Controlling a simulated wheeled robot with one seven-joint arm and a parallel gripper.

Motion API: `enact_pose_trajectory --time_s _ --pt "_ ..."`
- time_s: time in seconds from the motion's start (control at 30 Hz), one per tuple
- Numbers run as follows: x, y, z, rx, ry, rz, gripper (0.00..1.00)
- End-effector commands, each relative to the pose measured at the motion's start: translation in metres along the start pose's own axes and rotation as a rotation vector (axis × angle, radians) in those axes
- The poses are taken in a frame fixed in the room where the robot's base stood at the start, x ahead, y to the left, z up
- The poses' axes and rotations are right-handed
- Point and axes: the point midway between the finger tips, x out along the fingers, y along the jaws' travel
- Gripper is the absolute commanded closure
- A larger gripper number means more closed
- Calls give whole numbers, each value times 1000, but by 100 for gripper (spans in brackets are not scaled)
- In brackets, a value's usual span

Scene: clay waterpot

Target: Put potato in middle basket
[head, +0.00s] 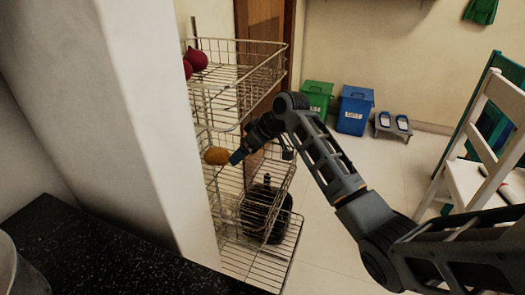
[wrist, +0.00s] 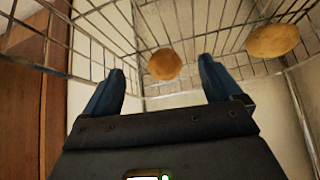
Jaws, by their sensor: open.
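A brown potato (head: 216,155) is at the middle basket (head: 262,178) of the wire rack in the head view, just left of my gripper's blue fingertips. My gripper (head: 236,157) reaches in from the right. In the wrist view my gripper (wrist: 162,80) is open, its fingers spread wide with nothing held between them. One potato (wrist: 164,64) appears between the fingertips, seemingly beyond them. A second potato (wrist: 273,41) lies to the right against the wire mesh. Only one potato shows in the head view, so I cannot match them. The pillar hides the rack's left side.
Red onions (head: 197,60) sit in the top basket (head: 240,78). A white pillar (head: 130,110) stands close left. Green (head: 316,97) and blue bins (head: 355,110) stand behind; a white chair (head: 475,160) is right.

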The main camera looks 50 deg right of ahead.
Motion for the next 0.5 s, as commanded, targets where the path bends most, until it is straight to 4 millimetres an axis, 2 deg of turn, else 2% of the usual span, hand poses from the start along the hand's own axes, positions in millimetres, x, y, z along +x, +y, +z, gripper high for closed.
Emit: enact_pose_trajectory --time_s 0.2,0.5 --pt "-25 1 31 3 1 0 8" --pt "-35 2 45 0 1 1 8"
